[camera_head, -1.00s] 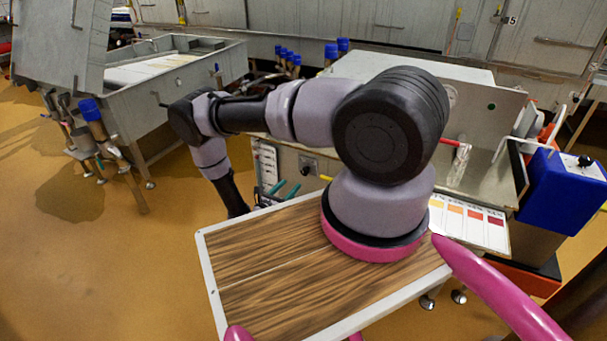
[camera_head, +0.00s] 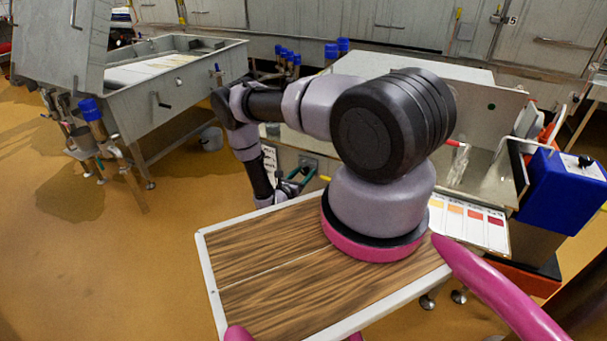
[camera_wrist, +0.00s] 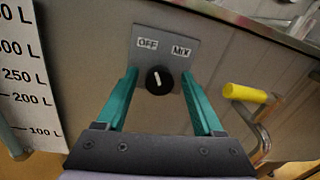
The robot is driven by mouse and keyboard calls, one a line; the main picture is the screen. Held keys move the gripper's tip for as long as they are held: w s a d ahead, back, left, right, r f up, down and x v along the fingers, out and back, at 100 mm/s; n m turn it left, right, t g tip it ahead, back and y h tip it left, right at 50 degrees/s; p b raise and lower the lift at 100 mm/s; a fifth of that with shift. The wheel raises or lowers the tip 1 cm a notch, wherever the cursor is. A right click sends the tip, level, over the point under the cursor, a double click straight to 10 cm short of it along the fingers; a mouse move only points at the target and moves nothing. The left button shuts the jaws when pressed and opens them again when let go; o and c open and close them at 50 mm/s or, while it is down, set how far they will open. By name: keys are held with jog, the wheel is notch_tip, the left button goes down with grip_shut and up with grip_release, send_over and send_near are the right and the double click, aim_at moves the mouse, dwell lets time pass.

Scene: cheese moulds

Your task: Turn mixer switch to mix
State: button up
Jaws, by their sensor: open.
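The mixer switch is a round black knob (camera_wrist: 160,80) with a white pointer line, on a grey plate (camera_wrist: 166,46) labelled OFF at left and MIX at right. The pointer line stands near upright, leaning slightly toward OFF. My gripper (camera_wrist: 159,75) is open, with one teal finger on each side of the knob. I cannot tell whether either finger touches it. In the head view my gripper (camera_head: 298,178) is at the front of the steel vat, largely covering the switch plate.
A yellow-ended handle (camera_wrist: 245,93) sticks out right of the switch. A litre scale (camera_wrist: 28,80) is at left. In the head view, a wood-topped surface (camera_head: 280,270) lies in front, a blue box (camera_head: 560,195) stands at right, and another steel vat (camera_head: 170,110) stands at left.

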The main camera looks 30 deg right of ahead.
grip_shut()
jog(key=shift+m, duration=0.3)
jog(key=m, duration=0.5)
jog(key=shift+s, duration=0.1)
jog(key=m+y, duration=0.1)
jog(key=m, duration=0.5)
jog(key=shift+s+d+f, duration=0.1)
dwell(0.3)
